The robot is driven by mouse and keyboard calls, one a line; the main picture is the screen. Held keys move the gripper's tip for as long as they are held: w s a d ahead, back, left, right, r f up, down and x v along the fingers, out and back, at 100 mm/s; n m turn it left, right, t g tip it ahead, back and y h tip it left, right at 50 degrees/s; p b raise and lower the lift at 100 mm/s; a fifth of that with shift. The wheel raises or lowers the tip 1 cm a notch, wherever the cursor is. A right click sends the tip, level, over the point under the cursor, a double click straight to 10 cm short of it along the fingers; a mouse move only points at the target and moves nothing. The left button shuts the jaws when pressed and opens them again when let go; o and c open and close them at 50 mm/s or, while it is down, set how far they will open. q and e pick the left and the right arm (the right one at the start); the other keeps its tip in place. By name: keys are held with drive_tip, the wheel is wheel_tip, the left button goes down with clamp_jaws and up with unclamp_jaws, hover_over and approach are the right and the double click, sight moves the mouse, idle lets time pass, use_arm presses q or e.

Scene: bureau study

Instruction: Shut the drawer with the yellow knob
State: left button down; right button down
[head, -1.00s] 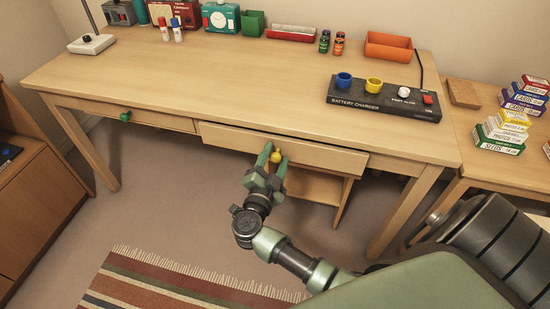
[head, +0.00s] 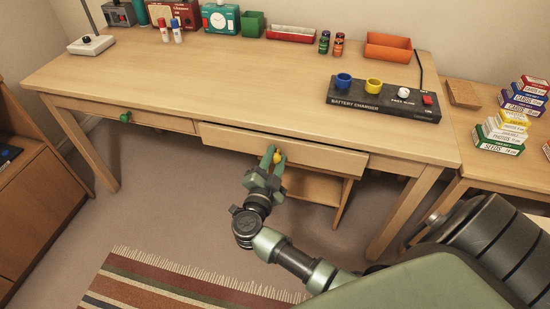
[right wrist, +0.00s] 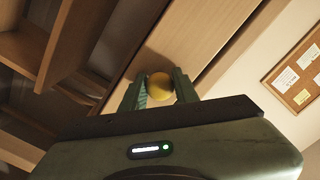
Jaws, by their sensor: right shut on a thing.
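The drawer with the yellow knob (head: 284,149) is at the right half of the desk front. Its face stands slightly out from the desk, so it looks a little open. My right gripper (head: 271,161) is at the drawer face with its fingers on either side of the yellow knob (head: 278,158), shut on it. In the right wrist view the knob (right wrist: 160,86) sits between the two fingertips, in front of the wooden drawer face (right wrist: 190,45). My left gripper is not in view.
A second drawer with a green knob (head: 125,117) is at the left. The desk top (head: 230,85) holds a battery charger (head: 384,99) near the right edge. A striped rug (head: 170,285) lies on the floor. Card boxes (head: 500,135) stand on a side table at right.

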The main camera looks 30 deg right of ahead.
sight(278, 150)
idle(0.9)
